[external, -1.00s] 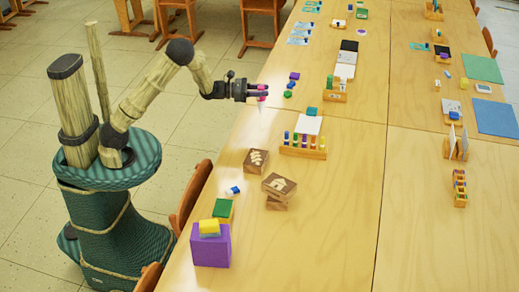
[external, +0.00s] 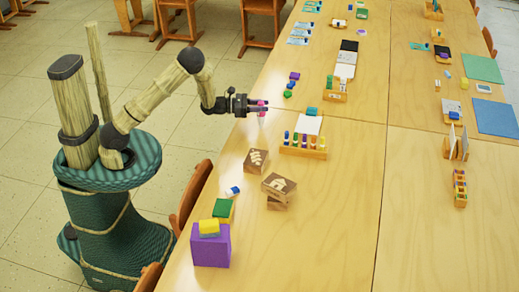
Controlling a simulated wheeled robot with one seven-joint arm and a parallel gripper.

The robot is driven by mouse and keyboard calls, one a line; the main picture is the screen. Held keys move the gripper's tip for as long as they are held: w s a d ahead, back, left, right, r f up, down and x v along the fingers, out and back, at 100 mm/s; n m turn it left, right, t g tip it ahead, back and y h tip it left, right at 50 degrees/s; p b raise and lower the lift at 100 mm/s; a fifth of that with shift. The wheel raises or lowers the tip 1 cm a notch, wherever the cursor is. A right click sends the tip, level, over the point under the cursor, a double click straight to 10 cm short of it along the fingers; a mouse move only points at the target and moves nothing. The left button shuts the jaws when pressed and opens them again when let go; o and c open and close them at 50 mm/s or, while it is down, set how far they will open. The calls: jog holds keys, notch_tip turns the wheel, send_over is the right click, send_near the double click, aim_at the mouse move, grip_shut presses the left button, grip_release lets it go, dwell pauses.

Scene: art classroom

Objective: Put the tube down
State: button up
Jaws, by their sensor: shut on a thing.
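A small pink tube with a pale lower part (external: 261,117) is held upright in my gripper (external: 260,106), near the left edge of the long wooden table (external: 345,200). My gripper is level and shut on the tube's upper part. The tube's lower end is close to the tabletop; I cannot tell whether it touches.
A wooden rack with several coloured tubes (external: 303,150) stands to the right. Small purple (external: 295,76) and green (external: 287,95) pieces lie behind. Wooden printing blocks (external: 279,186) and a purple box (external: 210,248) are in front. Bare table lies around the tube.

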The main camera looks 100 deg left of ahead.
jog(key=shift+f, duration=0.15)
jog(key=o, duration=1)
jog(key=shift+r, duration=0.2)
jog(key=b+v, duration=0.1)
jog(key=v, duration=1.1)
